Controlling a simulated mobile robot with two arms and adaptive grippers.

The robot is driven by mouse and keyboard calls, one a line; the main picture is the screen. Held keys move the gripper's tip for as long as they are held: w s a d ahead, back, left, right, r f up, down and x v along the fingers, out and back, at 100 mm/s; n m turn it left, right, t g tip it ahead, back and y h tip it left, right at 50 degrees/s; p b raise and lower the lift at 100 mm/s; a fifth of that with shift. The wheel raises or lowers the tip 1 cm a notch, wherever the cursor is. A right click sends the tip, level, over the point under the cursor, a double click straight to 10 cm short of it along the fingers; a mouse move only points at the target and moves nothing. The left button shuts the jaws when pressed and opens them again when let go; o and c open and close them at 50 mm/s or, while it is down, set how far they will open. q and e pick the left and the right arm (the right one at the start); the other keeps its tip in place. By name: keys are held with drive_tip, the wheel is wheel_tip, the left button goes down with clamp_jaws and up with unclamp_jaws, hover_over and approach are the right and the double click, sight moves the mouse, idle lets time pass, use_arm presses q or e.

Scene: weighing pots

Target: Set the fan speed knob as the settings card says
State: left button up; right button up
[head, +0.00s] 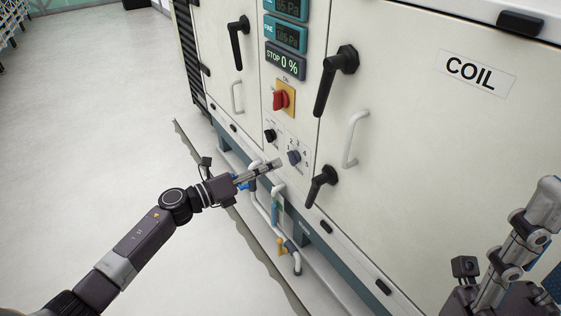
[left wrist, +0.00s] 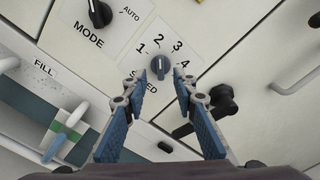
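The fan speed knob (head: 293,157) is a small blue-grey knob on the white unit's control panel, with numbers around it. My left gripper (head: 272,167) is just left of and below the knob in the head view. In the left wrist view its fingers (left wrist: 161,84) are apart, with the knob showing between and just past the tips. My right gripper (head: 525,235) is at the lower right, its finger opening unclear. No settings card shows.
The black mode knob (head: 270,135) and red switch (head: 281,100) are nearby on the panel. A display (head: 285,62) reads STOP 0 %. Black door handles (head: 322,186) stick out close by. Pipes (head: 277,213) run below. The floor at left is clear.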

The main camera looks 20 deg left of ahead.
use_arm(q)
drive_tip(key=v, duration=0.7)
idle(0.4)
